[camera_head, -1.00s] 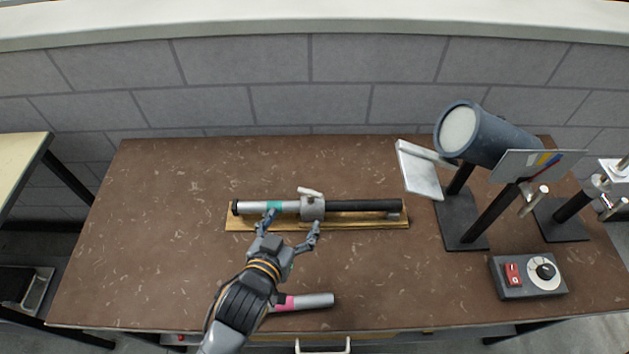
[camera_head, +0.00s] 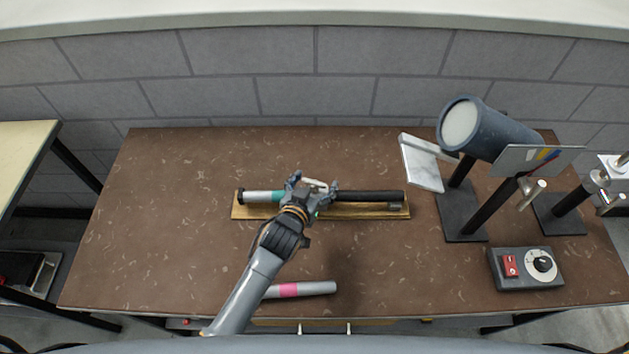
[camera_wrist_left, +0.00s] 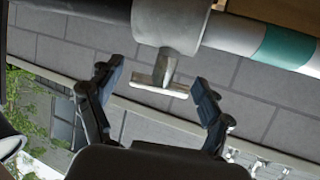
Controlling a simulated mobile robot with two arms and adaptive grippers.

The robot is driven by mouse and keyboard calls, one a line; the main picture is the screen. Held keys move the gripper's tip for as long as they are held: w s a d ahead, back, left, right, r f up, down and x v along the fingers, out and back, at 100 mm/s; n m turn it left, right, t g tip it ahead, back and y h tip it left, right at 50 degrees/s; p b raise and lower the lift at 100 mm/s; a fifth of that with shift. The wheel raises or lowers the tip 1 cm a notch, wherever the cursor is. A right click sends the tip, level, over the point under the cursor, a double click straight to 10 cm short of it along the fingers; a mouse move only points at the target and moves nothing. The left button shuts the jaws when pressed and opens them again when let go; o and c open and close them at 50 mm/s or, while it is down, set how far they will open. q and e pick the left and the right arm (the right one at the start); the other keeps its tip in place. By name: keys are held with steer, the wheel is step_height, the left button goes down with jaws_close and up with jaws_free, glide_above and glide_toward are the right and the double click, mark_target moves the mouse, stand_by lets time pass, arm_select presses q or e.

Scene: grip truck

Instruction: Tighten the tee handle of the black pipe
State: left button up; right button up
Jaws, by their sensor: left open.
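The black pipe (camera_head: 365,197) lies on a wooden board (camera_head: 365,212) in the middle of the table. A grey collar joins it to a silver pipe with a teal band (camera_head: 263,197). The collar (camera_wrist_left: 172,24) and its T-shaped tee handle (camera_wrist_left: 163,82) show plainly in the left wrist view. My left gripper (camera_head: 314,184) is over the collar in the head view. In the left wrist view, its open fingers (camera_wrist_left: 158,92) stand on either side of the tee handle, with gaps on both sides. The collar is mostly hidden by the gripper in the head view. My right gripper is not in view.
A grey tube with a pink band (camera_head: 315,288) lies near the front edge, beside my left arm. A lamp on a stand (camera_head: 485,132), plates on stands and a control box with a red switch (camera_head: 525,268) occupy the right side. The back left of the table is clear.

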arm_select(q)
steer(key=shift+c, duration=0.9)
steer(key=c, duration=1)
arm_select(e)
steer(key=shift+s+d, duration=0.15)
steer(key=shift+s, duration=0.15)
